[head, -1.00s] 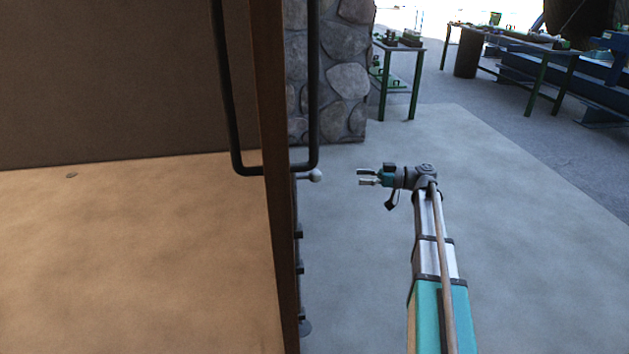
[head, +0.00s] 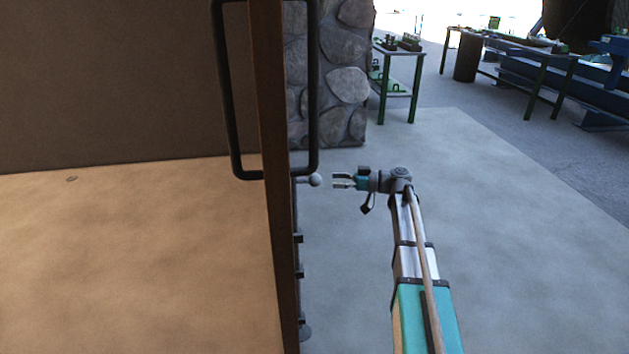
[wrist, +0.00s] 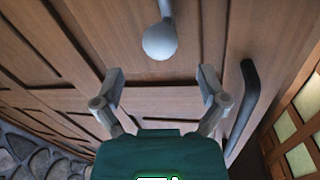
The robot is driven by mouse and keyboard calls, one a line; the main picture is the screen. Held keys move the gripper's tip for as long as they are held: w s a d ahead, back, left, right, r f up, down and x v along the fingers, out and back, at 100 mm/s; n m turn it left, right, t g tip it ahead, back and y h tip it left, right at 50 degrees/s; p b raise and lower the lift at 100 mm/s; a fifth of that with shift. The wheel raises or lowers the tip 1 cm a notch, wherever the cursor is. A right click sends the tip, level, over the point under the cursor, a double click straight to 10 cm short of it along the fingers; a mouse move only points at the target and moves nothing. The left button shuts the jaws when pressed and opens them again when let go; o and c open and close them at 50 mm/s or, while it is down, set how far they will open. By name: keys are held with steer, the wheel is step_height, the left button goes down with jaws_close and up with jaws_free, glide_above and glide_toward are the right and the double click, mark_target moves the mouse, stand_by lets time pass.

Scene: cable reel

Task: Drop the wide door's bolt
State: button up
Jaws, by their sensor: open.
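The wide door (head: 272,200) stands edge-on in the head view, a brown wooden leaf with a dark pull handle on each face. The bolt's pale round knob (head: 315,180) sticks out from the door's right face, just below the handle (head: 313,100). My gripper (head: 334,181) is open and empty, a short gap to the right of the knob and level with it. In the wrist view the knob (wrist: 160,41) on its grey stem lies ahead of and between the open fingers (wrist: 158,88), not touching them. The door's wooden planks fill the background there.
Dark fittings (head: 299,272) run down the door's right face below the knob. A stone wall (head: 340,80) stands behind the door. A green-legged table (head: 402,88) is farther back. The concrete floor (head: 500,220) on the right is clear.

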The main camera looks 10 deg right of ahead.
mark_target(314, 180)
steer(key=shift+w+a, duration=0.2)
steer(key=shift+a, duration=0.85)
steer(key=shift+w+a, duration=0.25)
steer(key=shift+a, duration=0.85)
steer(key=shift+w+a, duration=0.2)
steer(key=shift+a, duration=0.85)
jaws_close()
steer(key=shift+f, duration=0.15)
